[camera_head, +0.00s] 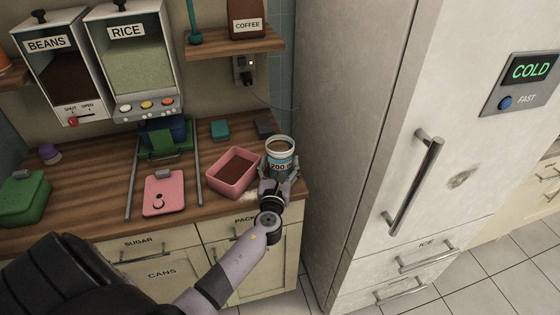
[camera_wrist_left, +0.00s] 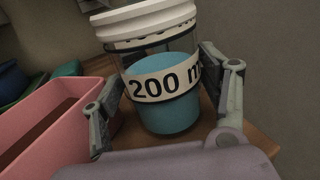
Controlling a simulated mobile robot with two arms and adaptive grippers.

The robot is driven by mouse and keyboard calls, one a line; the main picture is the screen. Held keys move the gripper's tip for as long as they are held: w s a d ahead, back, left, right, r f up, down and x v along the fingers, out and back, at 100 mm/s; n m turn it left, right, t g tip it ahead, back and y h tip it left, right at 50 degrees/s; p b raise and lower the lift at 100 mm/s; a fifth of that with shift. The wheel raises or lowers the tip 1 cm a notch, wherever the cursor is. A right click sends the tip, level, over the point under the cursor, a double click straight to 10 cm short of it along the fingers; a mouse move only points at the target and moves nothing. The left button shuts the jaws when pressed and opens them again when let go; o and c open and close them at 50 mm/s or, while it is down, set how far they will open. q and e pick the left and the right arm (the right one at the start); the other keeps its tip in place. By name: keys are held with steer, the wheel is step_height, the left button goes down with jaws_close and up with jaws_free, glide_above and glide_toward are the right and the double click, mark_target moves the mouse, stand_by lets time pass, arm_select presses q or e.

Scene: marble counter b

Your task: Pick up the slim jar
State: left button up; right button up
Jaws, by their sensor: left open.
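The slim jar (camera_head: 281,154) stands upright at the right end of the wooden counter. It has a white ribbed rim, a "200" label and blue-green contents, and its top looks open in the head view. In the left wrist view the jar (camera_wrist_left: 172,92) stands between the two fingers of my left gripper (camera_wrist_left: 165,115). The fingers are apart, one on each side of the jar, and I cannot tell whether either touches it. In the head view my left gripper (camera_head: 279,173) is at the jar's near side and hides its lower part. My right gripper is not in view.
A pink box (camera_head: 234,173) with brown contents stands close left of the jar. A pink board (camera_head: 164,193), a green container (camera_head: 22,199) and small blocks lie further left. The fridge (camera_head: 340,150) rises just right of the counter. A wooden shelf (camera_head: 230,42) hangs above.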

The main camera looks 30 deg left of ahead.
arm_select(q)
steer(key=shift+w+a, duration=0.1)
steer(key=shift+w, duration=0.1)
steer(key=shift+s, duration=0.1)
steer(key=shift+c, duration=0.5)
steer(key=c, duration=1.1)
steer(key=shift+r, duration=0.15)
